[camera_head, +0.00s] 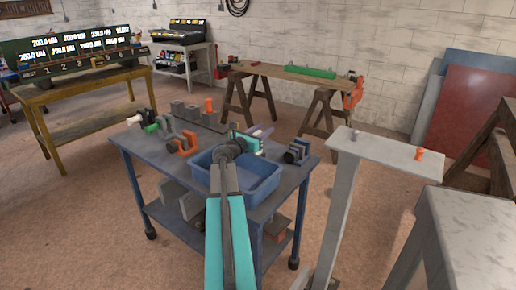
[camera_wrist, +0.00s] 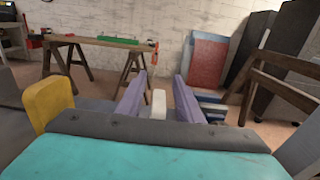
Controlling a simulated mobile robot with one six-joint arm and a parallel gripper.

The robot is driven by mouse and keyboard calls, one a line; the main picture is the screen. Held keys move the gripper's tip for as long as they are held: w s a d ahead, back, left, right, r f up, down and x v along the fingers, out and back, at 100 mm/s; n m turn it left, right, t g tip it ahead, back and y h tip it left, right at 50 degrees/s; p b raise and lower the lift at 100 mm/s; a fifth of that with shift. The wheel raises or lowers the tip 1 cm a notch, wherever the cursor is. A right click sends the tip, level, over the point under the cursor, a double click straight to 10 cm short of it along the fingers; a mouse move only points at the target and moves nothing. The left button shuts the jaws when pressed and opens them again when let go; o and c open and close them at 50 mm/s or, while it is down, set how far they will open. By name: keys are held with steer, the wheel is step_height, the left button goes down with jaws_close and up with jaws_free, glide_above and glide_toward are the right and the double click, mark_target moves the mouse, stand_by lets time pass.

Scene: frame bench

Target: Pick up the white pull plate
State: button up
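My gripper (camera_head: 262,132) is over the blue workbench, behind the blue bin, with its purple fingers pointing right. In the wrist view the two fingers (camera_wrist: 158,96) are spread apart, with a gap on each side of a small white upright piece (camera_wrist: 158,104). This piece appears between them and may be the white pull plate; I cannot tell how far it is from them. In the head view no white plate shows clearly at the gripper. Another small white piece (camera_head: 132,119) is at the workbench's left end, beside a green part.
The blue bin (camera_head: 212,181) sits on the workbench (camera_head: 133,155). Orange and grey clamp-like parts (camera_head: 183,144) stand to its left, a blue-grey one (camera_head: 297,152) to its right. A narrow pale stand (camera_head: 390,155) is at right. A wooden bench (camera_head: 270,71) is behind.

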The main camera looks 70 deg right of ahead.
steer(key=shift+c, duration=0.2)
jaws_close()
stand_by(1.2)
